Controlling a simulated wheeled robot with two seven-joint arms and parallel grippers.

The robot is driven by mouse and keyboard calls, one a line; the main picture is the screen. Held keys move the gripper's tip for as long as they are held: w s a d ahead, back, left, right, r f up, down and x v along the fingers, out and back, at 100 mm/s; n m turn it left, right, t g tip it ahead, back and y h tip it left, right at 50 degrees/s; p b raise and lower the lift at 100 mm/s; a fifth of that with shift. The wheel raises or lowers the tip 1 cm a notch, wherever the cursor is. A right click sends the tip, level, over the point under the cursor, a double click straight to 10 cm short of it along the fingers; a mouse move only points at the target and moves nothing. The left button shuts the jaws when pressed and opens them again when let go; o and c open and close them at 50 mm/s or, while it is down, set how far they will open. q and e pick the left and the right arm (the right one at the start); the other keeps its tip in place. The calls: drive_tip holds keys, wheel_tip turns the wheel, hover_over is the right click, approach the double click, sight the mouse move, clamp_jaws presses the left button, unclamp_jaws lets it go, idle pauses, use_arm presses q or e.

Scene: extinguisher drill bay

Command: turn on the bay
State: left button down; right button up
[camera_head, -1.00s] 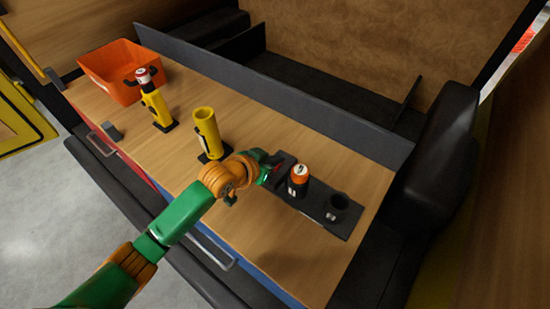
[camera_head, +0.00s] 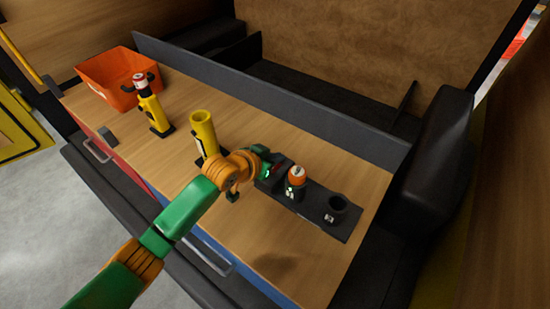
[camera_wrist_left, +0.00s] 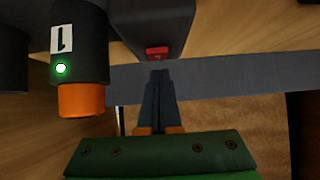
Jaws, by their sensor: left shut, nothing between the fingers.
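The bay is a black base plate (camera_head: 318,217) on the wooden bench. An orange-topped black canister (camera_head: 296,176) stands upright in one cup; the other cup (camera_head: 338,208) looks empty. In the left wrist view, the occupied cup (camera_wrist_left: 88,30) bears a "1" label and a lit green light (camera_wrist_left: 60,69). A red button (camera_wrist_left: 157,53) is on a black block (camera_wrist_left: 150,18) beside it. My left gripper (camera_head: 277,168) is at the bay's left end. Its shut, empty fingers (camera_wrist_left: 160,77) point at the button, very close; I cannot tell whether they touch. My right gripper is out of view.
A yellow tube holder (camera_head: 204,131) stands left of my left gripper. Another yellow holder (camera_head: 153,112) with a red-and-white-topped item stands farther left, before an orange bin (camera_head: 118,78). A dark low wall (camera_head: 280,103) runs along the bench's back. The bench front right is clear.

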use_arm(q)
drive_tip(key=r+p, duration=0.2)
drive_tip(key=r, duration=0.1)
drive_tip(key=shift+w, duration=0.4)
drive_tip(key=shift+w+d+r+b, duration=0.15)
drive_tip(key=shift+r+b, duration=0.15)
drive_tip(key=shift+r, duration=0.35)
drive_tip(key=s+a+r+b, duration=0.1)
drive_tip(key=s+a+r, duration=0.2)
drive_tip(key=s+r, duration=0.2)
wheel_tip(320, 180, up, 3)
drive_tip(key=shift+a+f+b, duration=0.15)
drive_tip(key=shift+a+b, duration=0.05)
drive_tip(key=shift+b, duration=0.1)
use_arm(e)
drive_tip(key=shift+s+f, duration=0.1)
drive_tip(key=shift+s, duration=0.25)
use_arm(q)
drive_tip(key=shift+s, duration=0.2)
